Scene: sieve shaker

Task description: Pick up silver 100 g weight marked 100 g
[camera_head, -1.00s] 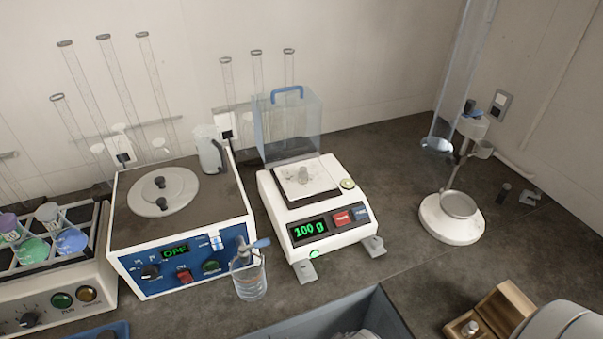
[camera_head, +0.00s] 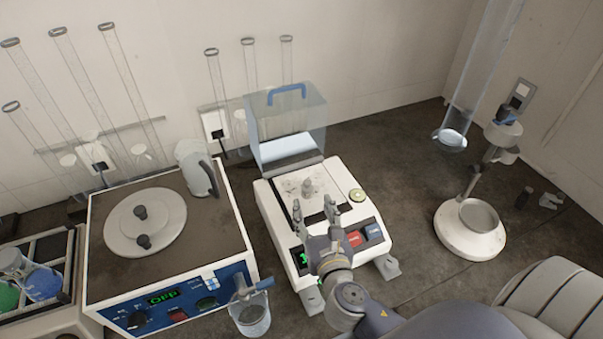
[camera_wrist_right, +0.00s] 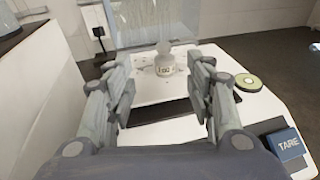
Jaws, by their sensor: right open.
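The silver weight (camera_head: 308,187) stands upright on the pan of the white balance (camera_head: 267,205). In the right wrist view the weight (camera_wrist_right: 165,62) shows a knob on top and a marking that looks like 100. My right gripper (camera_head: 315,208) is open over the front of the balance, with its fingers pointing at the weight. In the right wrist view the weight lies beyond the fingertips, between the two fingers (camera_wrist_right: 163,82), and is not touched. The gripper covers most of the balance's display. My left gripper is not in view.
The clear draft shield (camera_head: 288,125) with a blue handle stands behind the pan. A blue-fronted heater box (camera_head: 228,235) is left, with a beaker (camera_head: 252,318) at its front corner. A white stand (camera_head: 468,240) is right. A round green level (camera_head: 357,195) sits beside the pan.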

